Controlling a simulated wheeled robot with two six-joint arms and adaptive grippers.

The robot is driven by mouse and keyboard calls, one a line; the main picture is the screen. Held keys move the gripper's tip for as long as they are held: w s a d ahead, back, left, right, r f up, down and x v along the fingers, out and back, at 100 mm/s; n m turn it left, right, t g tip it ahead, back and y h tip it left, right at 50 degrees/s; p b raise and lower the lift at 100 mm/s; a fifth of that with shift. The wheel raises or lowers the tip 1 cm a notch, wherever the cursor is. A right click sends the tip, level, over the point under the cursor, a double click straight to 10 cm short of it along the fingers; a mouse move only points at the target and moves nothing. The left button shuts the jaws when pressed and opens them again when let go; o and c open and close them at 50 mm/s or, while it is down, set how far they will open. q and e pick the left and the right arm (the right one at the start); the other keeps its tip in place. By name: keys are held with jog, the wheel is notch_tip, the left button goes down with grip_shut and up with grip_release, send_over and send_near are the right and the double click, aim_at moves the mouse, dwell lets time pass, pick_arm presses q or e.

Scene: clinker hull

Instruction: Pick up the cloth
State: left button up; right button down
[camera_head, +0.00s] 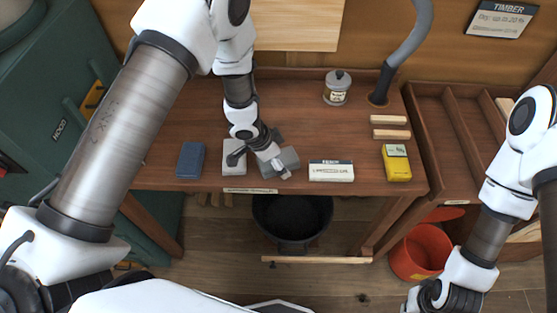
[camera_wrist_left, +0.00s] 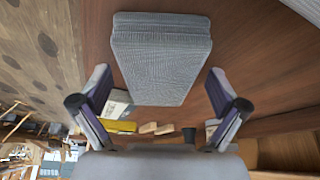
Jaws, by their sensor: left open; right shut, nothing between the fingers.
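The cloth (camera_head: 291,156) is a grey, folded, block-like piece on the wooden bench, between a pale grey block and a white labelled box. In the left wrist view the cloth (camera_wrist_left: 160,65) shows a fine woven surface and lies in line with the gap between the fingers. My left gripper (camera_head: 280,171) is at the cloth in the head view and hides part of it. In the left wrist view my left gripper (camera_wrist_left: 158,80) is open; I cannot tell whether it touches the cloth. My right gripper (camera_head: 428,298) is shut and empty, low at the right, away from the bench.
The pale grey block (camera_head: 234,152) and a blue box (camera_head: 191,160) are left of the cloth. The white box (camera_head: 331,171), a yellow box (camera_head: 397,163), wooden blocks (camera_head: 390,127) and a jar (camera_head: 337,88) are to its right. A black bucket (camera_head: 292,222) stands below the bench's front edge.

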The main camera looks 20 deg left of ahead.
pick_arm(q)
jog(key=shift+s, duration=0.1)
jog(key=c, duration=1.3)
